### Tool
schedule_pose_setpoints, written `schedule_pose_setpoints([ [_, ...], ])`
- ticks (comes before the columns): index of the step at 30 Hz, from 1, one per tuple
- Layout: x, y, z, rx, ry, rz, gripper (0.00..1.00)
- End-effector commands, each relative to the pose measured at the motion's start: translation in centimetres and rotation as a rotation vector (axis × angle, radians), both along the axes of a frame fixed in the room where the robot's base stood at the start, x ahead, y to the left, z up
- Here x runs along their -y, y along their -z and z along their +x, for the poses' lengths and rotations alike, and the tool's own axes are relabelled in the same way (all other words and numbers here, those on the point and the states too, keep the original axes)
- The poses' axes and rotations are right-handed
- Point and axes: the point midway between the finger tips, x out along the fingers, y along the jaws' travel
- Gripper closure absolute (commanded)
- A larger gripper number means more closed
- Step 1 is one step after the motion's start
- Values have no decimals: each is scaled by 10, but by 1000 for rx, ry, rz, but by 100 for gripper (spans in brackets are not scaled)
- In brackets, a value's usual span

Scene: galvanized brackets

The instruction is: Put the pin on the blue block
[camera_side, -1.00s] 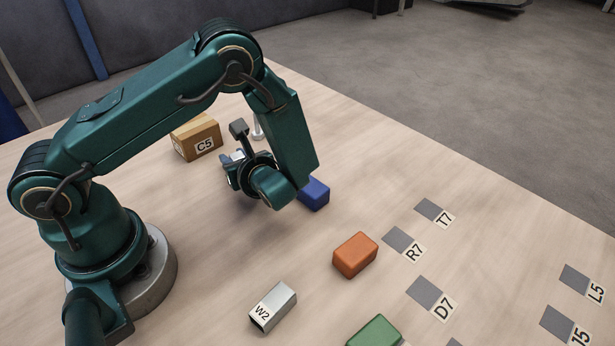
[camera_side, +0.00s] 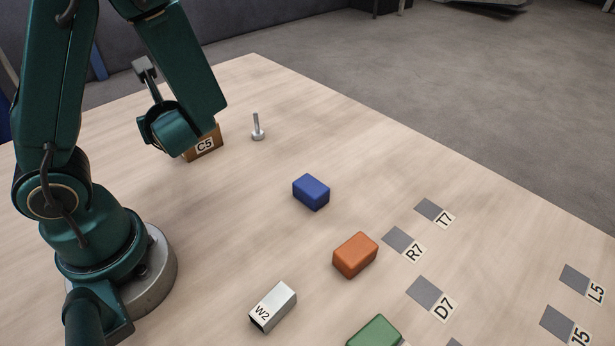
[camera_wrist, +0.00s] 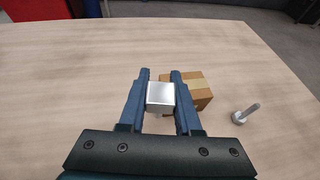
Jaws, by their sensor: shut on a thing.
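The pin (camera_side: 258,128), a silver bolt-like piece with a wide foot, stands upright on the table beside the cardboard box. It also shows at the right of the wrist view (camera_wrist: 243,114). The blue block (camera_side: 311,191) lies on the table in the side view, nearer the camera than the pin, with nothing on top. My gripper (camera_wrist: 160,97) is shut on a silver block (camera_wrist: 160,95), held between its two blue fingers. In the side view my own wrist hides the fingers and the held block. The pin is apart from my gripper.
A cardboard box marked C5 (camera_side: 204,145) stands behind my wrist. An orange block (camera_side: 355,254), a green block (camera_side: 374,332) and a silver piece marked W2 (camera_side: 273,306) lie in front. Grey labelled patches, such as R7 (camera_side: 398,238), are on the right.

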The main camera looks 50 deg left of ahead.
Motion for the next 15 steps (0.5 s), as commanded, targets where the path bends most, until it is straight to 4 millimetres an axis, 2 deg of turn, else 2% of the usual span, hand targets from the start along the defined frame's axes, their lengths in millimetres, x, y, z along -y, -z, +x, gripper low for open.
schedule_pose_setpoints([
  [2, -2, -1, -2, -1, 9, 0, 100],
  [4, -1, -1, 5, -1, 45, 1, 100],
  [8, 16, 1, 42, 2, 184, 0, 100],
  [11, 45, 0, 81, 3, 349, 0, 100],
  [15, 100, -3, 128, 4, 591, 0, 100],
])
